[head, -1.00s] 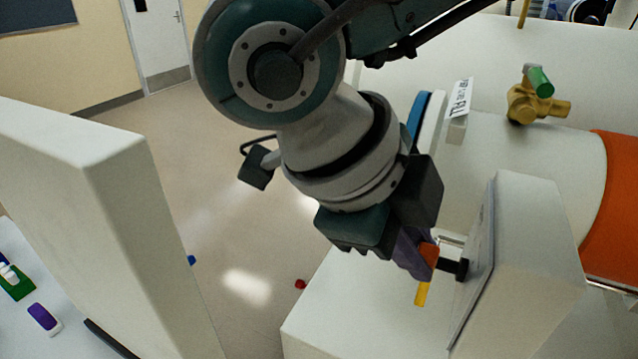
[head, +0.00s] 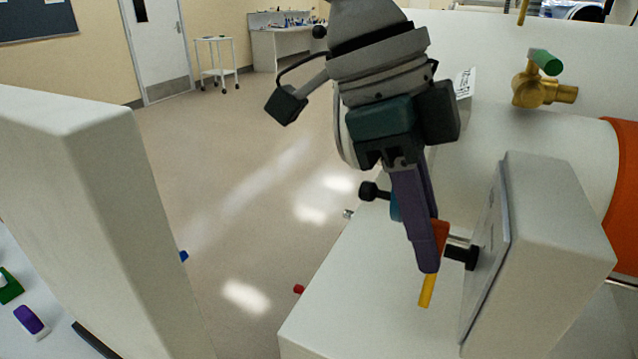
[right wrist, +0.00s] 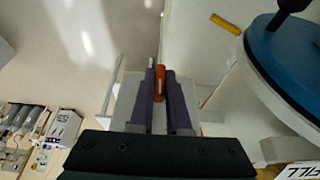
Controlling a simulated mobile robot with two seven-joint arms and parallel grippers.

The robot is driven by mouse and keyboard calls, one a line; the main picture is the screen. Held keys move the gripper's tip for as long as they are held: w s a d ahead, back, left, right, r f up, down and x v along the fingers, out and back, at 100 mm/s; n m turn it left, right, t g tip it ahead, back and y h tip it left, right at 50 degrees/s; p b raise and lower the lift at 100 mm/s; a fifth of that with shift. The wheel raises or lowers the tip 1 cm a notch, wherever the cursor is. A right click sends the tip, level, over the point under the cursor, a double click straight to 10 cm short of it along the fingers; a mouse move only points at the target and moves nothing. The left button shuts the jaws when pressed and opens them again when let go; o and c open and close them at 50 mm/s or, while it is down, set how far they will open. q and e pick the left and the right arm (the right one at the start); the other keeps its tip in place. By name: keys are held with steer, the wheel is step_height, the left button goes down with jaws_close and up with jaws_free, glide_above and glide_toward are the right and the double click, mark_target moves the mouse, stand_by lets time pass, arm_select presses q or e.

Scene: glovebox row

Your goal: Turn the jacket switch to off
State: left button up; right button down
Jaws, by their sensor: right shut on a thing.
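The jacket switch is a orange handle (head: 441,234) on a dark shaft (head: 462,255) that comes out of the grey-faced white box (head: 560,240) at the right. A yellow piece (head: 427,290) shows just below the handle and points down, leaning a little left. My right gripper (head: 430,250) has purple fingers and is shut on the orange handle from above. In the right wrist view the handle (right wrist: 159,82) sits between the two fingertips. The fingers hide part of the handle, and I cannot read any off mark. My left gripper is not in view.
A brass valve with a green handle (head: 545,62) stands behind the box. An orange band (head: 625,190) wraps the white vessel at right. A white upright panel (head: 80,200) stands at left. Open floor (head: 230,200) lies between. A blue disc (right wrist: 290,60) is close by in the wrist view.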

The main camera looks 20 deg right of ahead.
steer(key=c, duration=0.9)
jaws_free()
steer(key=b+v, duration=0.3)
steer(key=v, duration=0.7)
